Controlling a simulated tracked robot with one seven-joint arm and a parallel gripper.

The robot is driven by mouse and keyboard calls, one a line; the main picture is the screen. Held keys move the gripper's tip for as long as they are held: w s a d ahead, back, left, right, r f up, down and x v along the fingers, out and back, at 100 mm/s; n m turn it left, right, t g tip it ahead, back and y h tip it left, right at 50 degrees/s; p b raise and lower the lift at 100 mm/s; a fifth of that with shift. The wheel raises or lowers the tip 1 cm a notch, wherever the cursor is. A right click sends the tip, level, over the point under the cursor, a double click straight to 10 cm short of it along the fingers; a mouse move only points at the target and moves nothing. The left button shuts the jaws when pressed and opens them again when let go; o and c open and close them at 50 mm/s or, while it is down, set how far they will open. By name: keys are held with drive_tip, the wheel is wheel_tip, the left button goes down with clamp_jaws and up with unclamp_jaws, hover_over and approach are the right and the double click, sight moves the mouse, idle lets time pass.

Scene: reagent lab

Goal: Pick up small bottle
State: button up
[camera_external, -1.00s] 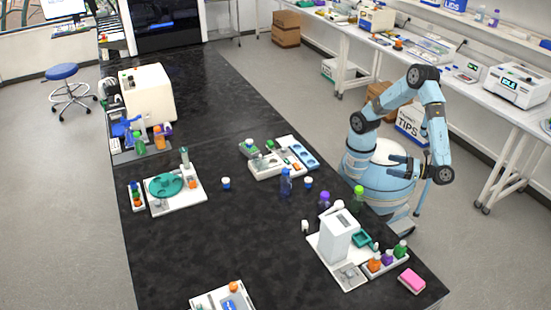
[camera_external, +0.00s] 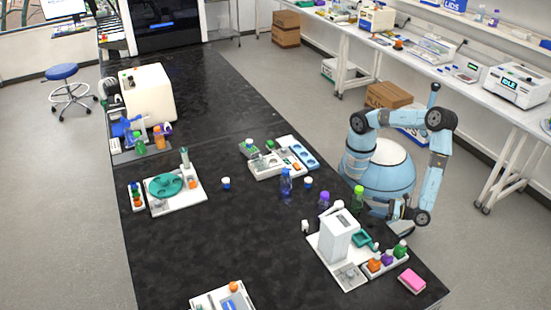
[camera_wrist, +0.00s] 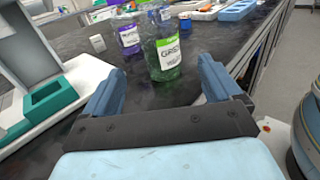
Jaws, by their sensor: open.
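Several bottles stand on the black bench, and I cannot tell which one "small bottle" means. A green-capped bottle (camera_external: 358,198) stands upright near the bench's right edge. In the wrist view this green bottle (camera_wrist: 166,60) is straight ahead, between the lines of my fingers and just beyond their tips. A purple-capped bottle (camera_wrist: 128,38) stands behind it to the left; it also shows in the external view (camera_external: 323,201). A blue bottle (camera_external: 286,184) stands farther back. My gripper (camera_wrist: 162,82) is open and empty; in the external view it is low beside the bench edge (camera_external: 392,211).
A white instrument (camera_external: 338,238) with a teal tray (camera_wrist: 50,97) stands close on the left of my gripper. A small white jar (camera_wrist: 97,43) and a blue-capped jar (camera_external: 308,183) stand nearby. A rack with capped bottles (camera_external: 374,270) and a pink block (camera_external: 411,280) lie nearer the camera.

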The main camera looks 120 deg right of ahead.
sight(353, 200)
drive_tip(key=x, duration=1.1)
drive_tip(key=shift+w+d, duration=0.15)
drive_tip(key=shift+d, duration=0.15)
drive_tip(key=c, duration=1.2)
